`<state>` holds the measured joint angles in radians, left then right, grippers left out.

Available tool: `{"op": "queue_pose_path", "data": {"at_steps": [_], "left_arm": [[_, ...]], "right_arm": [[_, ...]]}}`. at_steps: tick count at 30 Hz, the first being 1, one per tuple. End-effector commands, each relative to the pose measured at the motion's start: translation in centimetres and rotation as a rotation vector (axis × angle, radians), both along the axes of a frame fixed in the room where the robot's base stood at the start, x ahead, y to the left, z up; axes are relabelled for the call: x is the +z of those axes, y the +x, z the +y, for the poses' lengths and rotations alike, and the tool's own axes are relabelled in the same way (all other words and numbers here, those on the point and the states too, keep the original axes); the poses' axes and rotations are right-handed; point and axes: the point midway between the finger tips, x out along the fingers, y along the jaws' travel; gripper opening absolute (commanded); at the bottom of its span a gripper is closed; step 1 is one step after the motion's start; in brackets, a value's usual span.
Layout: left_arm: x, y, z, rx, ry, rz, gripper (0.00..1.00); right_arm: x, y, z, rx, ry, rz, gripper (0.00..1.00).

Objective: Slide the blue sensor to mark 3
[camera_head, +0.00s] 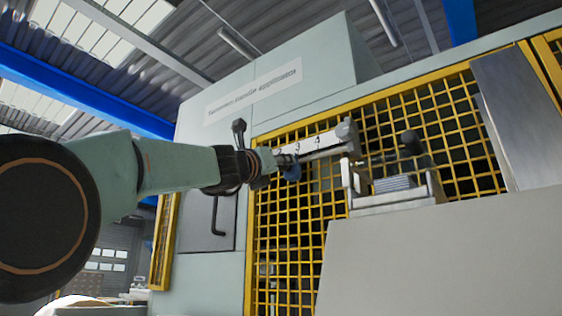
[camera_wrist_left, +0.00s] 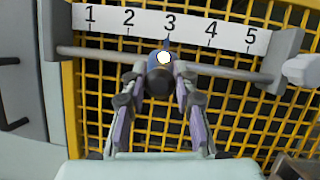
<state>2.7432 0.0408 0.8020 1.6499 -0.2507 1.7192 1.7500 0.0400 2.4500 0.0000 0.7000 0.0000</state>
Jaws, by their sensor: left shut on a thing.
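The blue sensor (camera_head: 292,172) sits on a horizontal grey rod (camera_head: 325,154) in front of the yellow mesh. In the left wrist view the sensor's blue pointer (camera_wrist_left: 167,45) stands just below the 3 on the white scale strip (camera_wrist_left: 190,26), numbered 1 to 5. A bright white spot shows on the sensor below the pointer. My left gripper (camera_wrist_left: 160,80) is shut on the sensor, one finger on each side of its dark body. In the head view the left gripper (camera_head: 280,163) hides part of the strip's low end. My right gripper is not in view.
The rod ends in grey brackets (camera_wrist_left: 285,60). Yellow mesh guarding (camera_wrist_left: 245,120) lies close behind it. In the head view a grey door with a handle (camera_head: 216,218) is left of the mesh, and a pale ledge (camera_head: 395,198) with a grey block is at right.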

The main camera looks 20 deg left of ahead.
Motion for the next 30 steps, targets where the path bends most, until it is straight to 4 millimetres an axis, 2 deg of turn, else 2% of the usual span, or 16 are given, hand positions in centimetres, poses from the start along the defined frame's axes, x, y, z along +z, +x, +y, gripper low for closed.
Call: {"op": "queue_pose_path", "data": {"at_steps": [1, 9, 24, 30], "left_arm": [[0.0, 0.0, 0.0, 0.0, -0.001, -0.001, 0.29], [-0.1, 0.1, 0.0, 0.0, -0.001, 0.001, 0.52], [0.0, 0.0, 0.0, 0.001, -0.002, 0.0, 0.52], [-0.3, -0.7, -1.1, 0.001, -0.002, 0.0, 0.52]], "right_arm": [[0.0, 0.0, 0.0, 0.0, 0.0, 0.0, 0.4], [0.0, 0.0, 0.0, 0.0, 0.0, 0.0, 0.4], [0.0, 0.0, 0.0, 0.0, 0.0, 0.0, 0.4], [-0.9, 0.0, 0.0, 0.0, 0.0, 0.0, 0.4]]}}
